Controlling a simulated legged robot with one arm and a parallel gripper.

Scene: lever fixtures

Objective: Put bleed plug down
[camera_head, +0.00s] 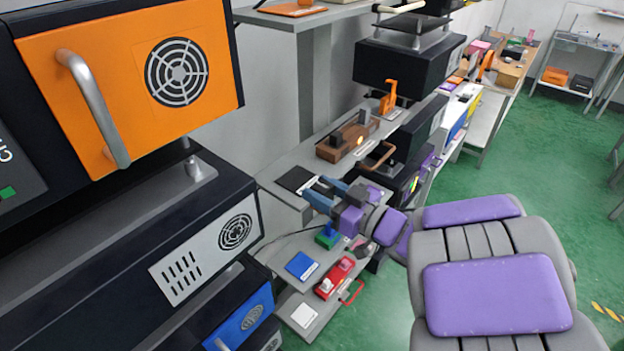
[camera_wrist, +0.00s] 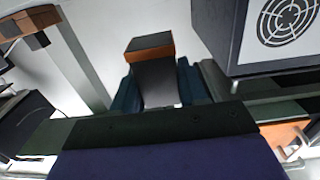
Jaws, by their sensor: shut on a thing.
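My gripper (camera_head: 318,190), with blue fingers, reaches left over the grey shelf in the head view. In the wrist view my gripper (camera_wrist: 158,92) is shut on a dark grey piece with a brown, black-topped end, which I take as the bleed plug (camera_wrist: 152,70). The fingers lie on both sides of it, and its near part is hidden by the gripper body. In the head view the held piece is too small to make out clearly. A black square plate (camera_head: 295,179) lies on the shelf just left of the fingertips.
A brown lever fixture (camera_head: 345,142) stands on the shelf behind my gripper. A dark cabinet with an orange door (camera_head: 125,85) is at the left. Below are a blue plate (camera_head: 301,266), a green fixture (camera_head: 327,237) and a red fixture (camera_head: 336,279). Green floor at right is largely open.

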